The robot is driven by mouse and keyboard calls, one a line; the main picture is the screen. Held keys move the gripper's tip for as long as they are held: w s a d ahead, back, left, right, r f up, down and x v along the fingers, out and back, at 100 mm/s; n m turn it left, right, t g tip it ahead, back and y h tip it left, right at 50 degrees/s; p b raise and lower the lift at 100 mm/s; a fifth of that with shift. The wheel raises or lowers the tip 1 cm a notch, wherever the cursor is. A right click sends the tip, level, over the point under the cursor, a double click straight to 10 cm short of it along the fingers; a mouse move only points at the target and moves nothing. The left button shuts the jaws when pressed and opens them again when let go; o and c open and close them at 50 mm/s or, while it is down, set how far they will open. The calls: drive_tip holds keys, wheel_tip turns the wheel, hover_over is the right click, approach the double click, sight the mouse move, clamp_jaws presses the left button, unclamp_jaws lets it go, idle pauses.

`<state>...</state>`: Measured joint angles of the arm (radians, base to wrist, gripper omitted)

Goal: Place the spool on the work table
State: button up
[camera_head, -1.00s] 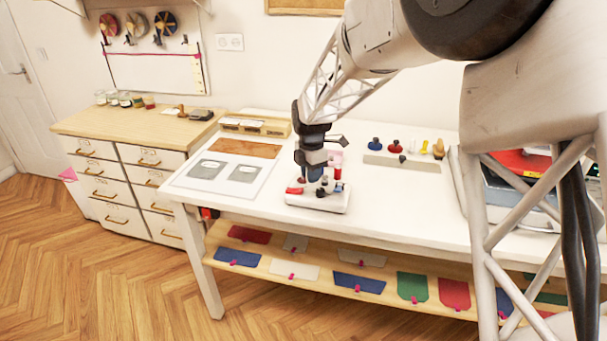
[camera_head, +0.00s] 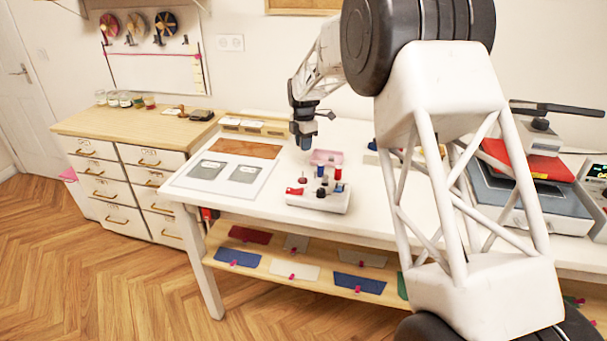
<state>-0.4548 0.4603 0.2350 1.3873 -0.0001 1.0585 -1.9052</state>
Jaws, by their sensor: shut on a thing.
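My gripper (camera_head: 304,145) is above the white work table (camera_head: 385,218), behind a small white stand (camera_head: 318,202). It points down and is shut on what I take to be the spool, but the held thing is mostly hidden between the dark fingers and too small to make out. The stand holds several small red, blue and dark pieces. My gripper is apart from the stand and from the table top.
A pink tray (camera_head: 328,158) lies just behind the stand. A cutting sheet with grey patches (camera_head: 207,169), a brown board (camera_head: 245,148) and card boxes (camera_head: 252,128) are at the left. A heat press (camera_head: 535,190) stands right. My arm covers the table's middle right.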

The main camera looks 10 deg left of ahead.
drive_tip(key=shift+w+a, duration=0.2)
drive_tip(key=shift+w, duration=0.35)
drive_tip(key=shift+f, duration=0.1)
drive_tip(key=shift+f, duration=2.5)
drive_tip(key=shift+f, duration=2.5)
drive_tip(key=shift+f, duration=0.15)
drive_tip(key=o, duration=0.9)
drive_tip(key=shift+r, duration=0.2)
